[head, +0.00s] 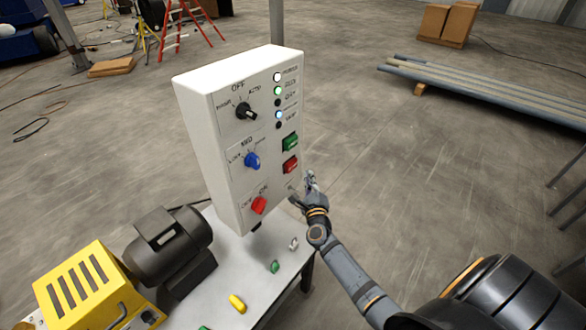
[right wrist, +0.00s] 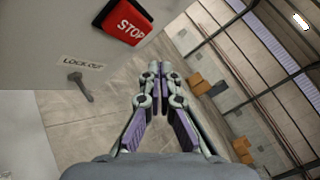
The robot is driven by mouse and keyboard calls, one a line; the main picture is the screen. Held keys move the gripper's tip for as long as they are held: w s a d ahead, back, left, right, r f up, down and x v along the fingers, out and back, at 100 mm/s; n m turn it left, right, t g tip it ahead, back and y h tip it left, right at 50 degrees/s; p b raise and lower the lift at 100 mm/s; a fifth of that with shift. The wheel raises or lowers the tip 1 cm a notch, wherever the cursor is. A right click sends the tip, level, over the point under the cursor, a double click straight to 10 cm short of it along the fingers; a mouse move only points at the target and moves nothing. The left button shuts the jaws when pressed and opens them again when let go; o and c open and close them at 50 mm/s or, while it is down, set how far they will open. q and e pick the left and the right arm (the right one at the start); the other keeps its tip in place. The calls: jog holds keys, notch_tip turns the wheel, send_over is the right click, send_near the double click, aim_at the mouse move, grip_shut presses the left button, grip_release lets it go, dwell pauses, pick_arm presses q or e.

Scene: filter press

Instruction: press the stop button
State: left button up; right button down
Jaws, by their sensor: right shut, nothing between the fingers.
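The red stop button (head: 290,165) is on the front of a white control box, just below a green button (head: 290,142). In the right wrist view the red button (right wrist: 131,22) reads STOP and sits at the top, up and left of my fingertips. My right gripper (head: 300,190) is shut and empty, below the stop button and close to the lower right of the panel. The right wrist view shows its fingers (right wrist: 159,68) together, apart from the button. My left gripper is not in view.
The white box (head: 225,170) also carries a black knob (head: 246,111), a blue knob (head: 252,160) and a red knob (head: 259,205). A key-like part (right wrist: 80,86) sticks out under the LOCK OUT label. A yellow-housed motor unit (head: 85,285) stands on the table.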

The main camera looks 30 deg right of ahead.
aim_at(295, 164)
jog(key=shift+w+a+b, duration=0.15)
jog(key=shift+w+a, duration=0.2)
jog(key=shift+w, duration=0.45)
jog(key=shift+w+a+b, duration=0.15)
jog(key=shift+w+a, duration=0.15)
jog(key=shift+w, duration=0.5)
jog(key=shift+w+a, duration=0.2)
jog(key=shift+w, duration=0.2)
jog(key=shift+w+a+r+b, duration=0.1)
jog(key=shift+w+a+b, duration=0.15)
jog(key=shift+w, duration=0.3)
dwell(1.0)
jog(key=shift+s+d, duration=0.4)
jog(key=shift+s, duration=0.55)
